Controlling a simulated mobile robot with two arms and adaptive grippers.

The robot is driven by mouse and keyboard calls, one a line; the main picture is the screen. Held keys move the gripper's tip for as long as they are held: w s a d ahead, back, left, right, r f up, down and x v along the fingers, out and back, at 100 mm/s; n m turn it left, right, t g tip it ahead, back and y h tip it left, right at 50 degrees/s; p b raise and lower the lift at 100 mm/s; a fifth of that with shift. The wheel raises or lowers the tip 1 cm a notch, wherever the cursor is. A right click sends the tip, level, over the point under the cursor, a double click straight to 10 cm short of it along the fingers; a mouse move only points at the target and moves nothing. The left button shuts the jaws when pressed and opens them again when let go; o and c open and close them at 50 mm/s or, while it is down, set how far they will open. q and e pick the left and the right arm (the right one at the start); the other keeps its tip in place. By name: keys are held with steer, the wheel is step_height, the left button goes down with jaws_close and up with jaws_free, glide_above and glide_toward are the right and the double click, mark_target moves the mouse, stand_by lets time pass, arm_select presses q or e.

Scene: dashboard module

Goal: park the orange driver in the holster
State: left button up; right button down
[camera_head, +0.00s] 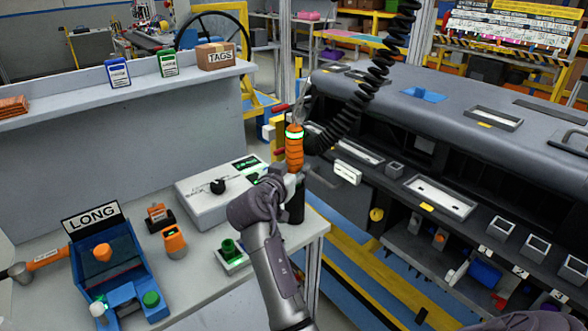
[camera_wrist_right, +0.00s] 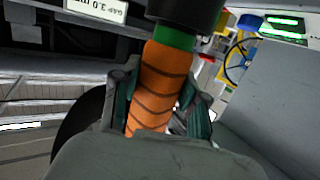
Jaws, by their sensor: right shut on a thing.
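The orange driver (camera_head: 294,152) stands nearly upright at the right end of the grey bench, with a glowing green ring near its top. A black coiled cable runs down close to its top. My right gripper (camera_head: 288,181) is shut on its orange grip. In the right wrist view the driver (camera_wrist_right: 160,85) is between both fingers (camera_wrist_right: 158,108), with a green band and a black end above. A dark upright cylinder (camera_head: 297,208) shows just below the gripper at the bench edge; I cannot tell whether it is the holster or part of the driver. My left gripper is out of view.
A white box with a black knob (camera_head: 210,200) is left of my right gripper. A blue bin (camera_head: 128,258) with a LONG sign (camera_head: 95,217) stands at the bench's left. The dark dashboard module (camera_head: 440,125) fills the right, beyond a gap with yellow rails (camera_head: 375,270).

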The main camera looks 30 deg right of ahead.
steer(key=shift+f, duration=0.15)
steer(key=c, duration=0.5)
jaws_free()
steer(key=shift+a, duration=0.1)
